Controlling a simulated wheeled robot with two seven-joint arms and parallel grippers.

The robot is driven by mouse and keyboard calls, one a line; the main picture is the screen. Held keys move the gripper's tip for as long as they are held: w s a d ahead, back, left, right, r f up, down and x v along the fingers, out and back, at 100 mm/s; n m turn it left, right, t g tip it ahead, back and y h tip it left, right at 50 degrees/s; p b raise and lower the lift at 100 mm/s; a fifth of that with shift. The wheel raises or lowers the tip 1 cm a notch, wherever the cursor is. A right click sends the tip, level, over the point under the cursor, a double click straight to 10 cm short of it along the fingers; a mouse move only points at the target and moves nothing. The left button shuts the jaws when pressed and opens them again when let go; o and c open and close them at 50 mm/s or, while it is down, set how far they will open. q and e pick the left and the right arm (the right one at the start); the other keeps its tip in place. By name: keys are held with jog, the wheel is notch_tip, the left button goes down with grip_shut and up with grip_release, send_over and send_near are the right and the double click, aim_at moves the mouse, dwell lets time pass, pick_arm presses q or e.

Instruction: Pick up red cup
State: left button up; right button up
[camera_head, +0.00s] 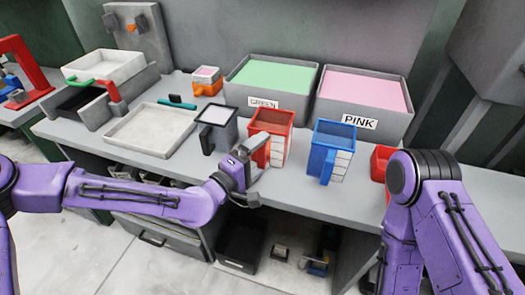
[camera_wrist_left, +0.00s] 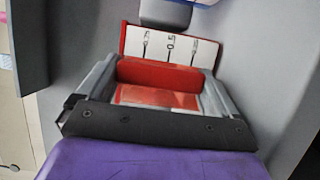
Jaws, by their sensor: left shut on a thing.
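The red cup (camera_head: 276,128) stands upright near the front edge of the table, between a grey cup and a blue cup. A white panel with dark marks shows on its side. My left gripper (camera_head: 258,158) is at the front of the red cup, shut on it. In the left wrist view, a red part of the cup (camera_wrist_left: 158,74) lies between the two grey fingers, with the white marked panel beyond. The exact contact is partly hidden in the head view. My right arm shows at the right, but its gripper is not visible.
The blue cup (camera_head: 331,145) stands close on the right and the grey cup (camera_head: 217,128) on the left. Behind are bins labelled GREEN (camera_head: 265,104) and PINK (camera_head: 345,121). A red object (camera_head: 381,163) sits by my right arm. A shallow tray (camera_head: 150,130) lies left.

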pick_arm(q)
notch_tip(320, 180, up, 4)
jog(key=shift+f+p, duration=0.1)
jog(key=shift+p, duration=1)
jog(key=s+a+r+p, duration=0.4)
jog(key=s+r+p, duration=0.4)
jog(key=s+p, duration=0.5)
jog(key=shift+s+r+p, duration=0.25)
jog(key=shift+r+p, duration=0.15)
jog(key=shift+p, duration=0.8)
